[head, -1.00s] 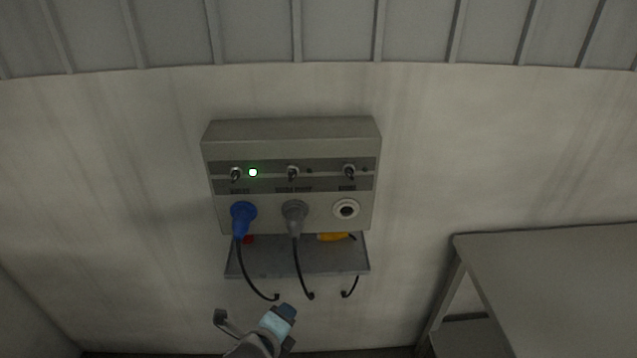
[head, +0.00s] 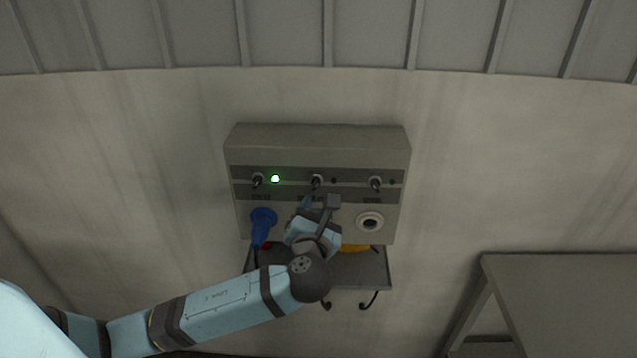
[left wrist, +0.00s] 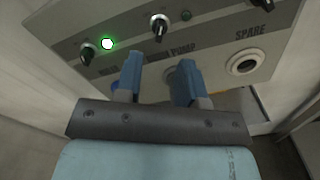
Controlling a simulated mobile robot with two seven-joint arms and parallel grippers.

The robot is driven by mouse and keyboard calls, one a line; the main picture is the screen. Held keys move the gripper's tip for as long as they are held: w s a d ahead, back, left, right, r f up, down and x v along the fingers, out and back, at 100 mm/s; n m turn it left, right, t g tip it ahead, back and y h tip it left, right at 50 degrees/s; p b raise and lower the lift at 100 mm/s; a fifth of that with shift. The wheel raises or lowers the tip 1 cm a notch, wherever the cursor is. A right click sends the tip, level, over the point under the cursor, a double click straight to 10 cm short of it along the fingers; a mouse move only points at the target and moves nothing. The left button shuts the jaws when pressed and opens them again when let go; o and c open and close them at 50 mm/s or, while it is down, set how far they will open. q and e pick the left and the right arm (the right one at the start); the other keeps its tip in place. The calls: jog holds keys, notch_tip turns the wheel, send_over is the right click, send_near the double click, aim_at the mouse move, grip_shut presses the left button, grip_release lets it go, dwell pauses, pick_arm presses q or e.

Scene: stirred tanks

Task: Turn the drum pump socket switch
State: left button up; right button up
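The grey socket box (head: 318,138) hangs on the wall with a row of three rotary switches. The drum pump switch (head: 316,181) is the middle one; it also shows in the left wrist view (left wrist: 159,25), above the partly covered "PUMP" label. The small lamp (left wrist: 186,15) beside it is dark. My left gripper (head: 319,203) is just below this switch, in front of the middle socket. In the left wrist view its two blue fingers (left wrist: 156,70) are apart with nothing between them, short of the knob. The grey plug in the middle socket is hidden. My right gripper is not in view.
The left switch (head: 257,180) has a lit green lamp (head: 275,179) and a blue plug (head: 262,222) below it. The spare switch (head: 376,183) is above an empty socket (head: 370,222). A shelf (head: 375,268) holds a yellow item (head: 355,248). A table (head: 560,300) stands at right.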

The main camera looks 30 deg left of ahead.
aim_at(317, 185)
pick_arm(q)
jog(key=p+x, duration=0.1)
jog(key=x, duration=0.7)
jog(key=shift+w+a, duration=0.1)
jog(key=shift+w, duration=0.2)
grip_shut()
